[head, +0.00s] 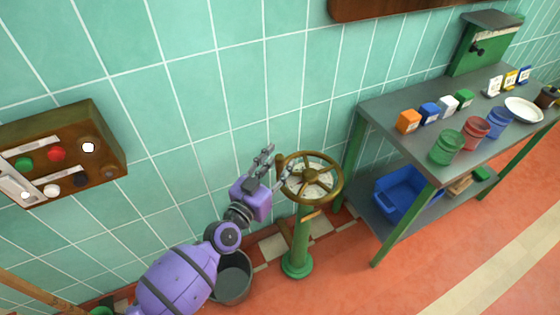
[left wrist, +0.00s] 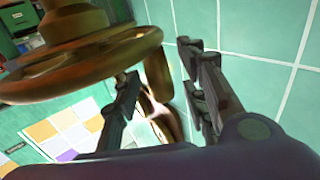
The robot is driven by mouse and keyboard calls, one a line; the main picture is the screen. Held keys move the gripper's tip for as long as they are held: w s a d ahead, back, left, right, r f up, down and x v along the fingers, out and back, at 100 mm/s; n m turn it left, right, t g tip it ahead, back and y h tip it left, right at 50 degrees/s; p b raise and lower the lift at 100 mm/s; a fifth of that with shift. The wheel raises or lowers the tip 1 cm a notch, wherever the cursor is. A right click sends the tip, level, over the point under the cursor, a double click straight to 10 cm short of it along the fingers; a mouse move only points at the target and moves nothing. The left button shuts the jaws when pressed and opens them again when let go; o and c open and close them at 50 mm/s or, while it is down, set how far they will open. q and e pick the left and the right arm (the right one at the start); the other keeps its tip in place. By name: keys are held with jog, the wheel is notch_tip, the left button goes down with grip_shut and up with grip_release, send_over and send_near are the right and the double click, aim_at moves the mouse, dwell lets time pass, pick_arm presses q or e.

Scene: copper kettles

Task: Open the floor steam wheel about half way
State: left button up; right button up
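The floor steam wheel (head: 325,198) is a brass-coloured handwheel on a green pedestal (head: 298,262), with an upright brown handle (head: 281,163) at its left rim. The wheel rim (left wrist: 85,58) fills the upper left of the left wrist view. My left gripper (head: 276,163) is at the wheel's left side, fingers spread. In the left wrist view the brown handle (left wrist: 157,75) appears between the two fingers, with a gap to the right finger; I cannot tell whether the left finger touches it. My right gripper is not in view.
A grey bucket (head: 232,278) stands below my left arm. A green-legged table (head: 385,105) with cups, small boxes and a blue bin (head: 402,192) underneath is close on the right. A control box (head: 105,150) hangs on the tiled wall at left. Open red floor lies in front.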

pick_arm(q)
jog(key=shift+w+d, duration=0.25)
jog(key=shift+w, duration=0.25)
grip_shut()
